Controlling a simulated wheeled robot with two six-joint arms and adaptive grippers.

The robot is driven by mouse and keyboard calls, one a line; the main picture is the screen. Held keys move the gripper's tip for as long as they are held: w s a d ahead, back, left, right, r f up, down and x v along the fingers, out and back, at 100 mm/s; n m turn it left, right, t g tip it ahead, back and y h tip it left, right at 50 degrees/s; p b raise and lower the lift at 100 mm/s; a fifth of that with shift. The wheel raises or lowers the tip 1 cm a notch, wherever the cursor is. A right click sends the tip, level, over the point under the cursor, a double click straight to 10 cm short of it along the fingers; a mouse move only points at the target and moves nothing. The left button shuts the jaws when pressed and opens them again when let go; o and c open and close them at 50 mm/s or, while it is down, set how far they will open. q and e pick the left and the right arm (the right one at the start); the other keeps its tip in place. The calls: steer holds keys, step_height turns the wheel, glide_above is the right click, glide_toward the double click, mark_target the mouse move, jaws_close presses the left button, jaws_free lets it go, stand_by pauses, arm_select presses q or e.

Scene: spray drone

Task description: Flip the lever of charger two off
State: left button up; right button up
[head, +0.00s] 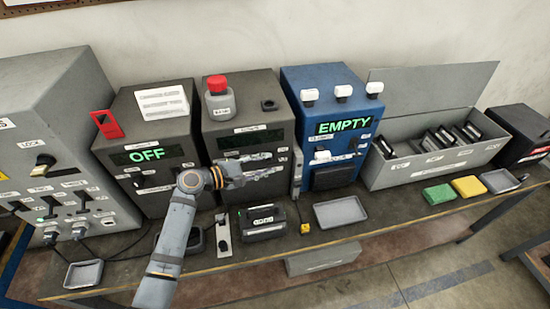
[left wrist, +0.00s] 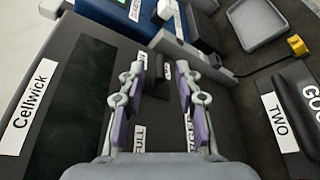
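Two dark charger boxes stand side by side. The left charger (head: 147,100) has a display reading OFF. The right charger (head: 250,118) has a dark display, and the wrist view shows its face with a Cellwick label (left wrist: 30,105). My left gripper (head: 275,163) reaches in front of the right charger's lower face, hiding part of it. In the wrist view its two fingers (left wrist: 161,66) are apart, with a small black lever-like part (left wrist: 155,78) between them; I cannot tell whether they touch it. Labels, one reading FULL, lie below. My right gripper is not in view.
A grey switch panel (head: 50,130) stands left, a blue box (head: 335,80) reading EMPTY right. In front lie a black battery (head: 262,222), labelled TWO in the wrist view, a grey tray (head: 340,212) and cables. An open grey bin (head: 420,165) stands further right.

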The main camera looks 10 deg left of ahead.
mark_target(274, 162)
arm_select(q)
steer(key=x, duration=0.3)
steer(key=shift+d+r+p, duration=0.1)
steer(key=shift+p, duration=0.2)
steer(key=shift+w+d, duration=0.15)
steer(key=shift+w, duration=0.05)
steer(key=shift+f, duration=0.2)
steer(key=shift+d, duration=0.1)
steer(key=shift+c, duration=0.3)
steer(key=c, duration=0.5)
jaws_close()
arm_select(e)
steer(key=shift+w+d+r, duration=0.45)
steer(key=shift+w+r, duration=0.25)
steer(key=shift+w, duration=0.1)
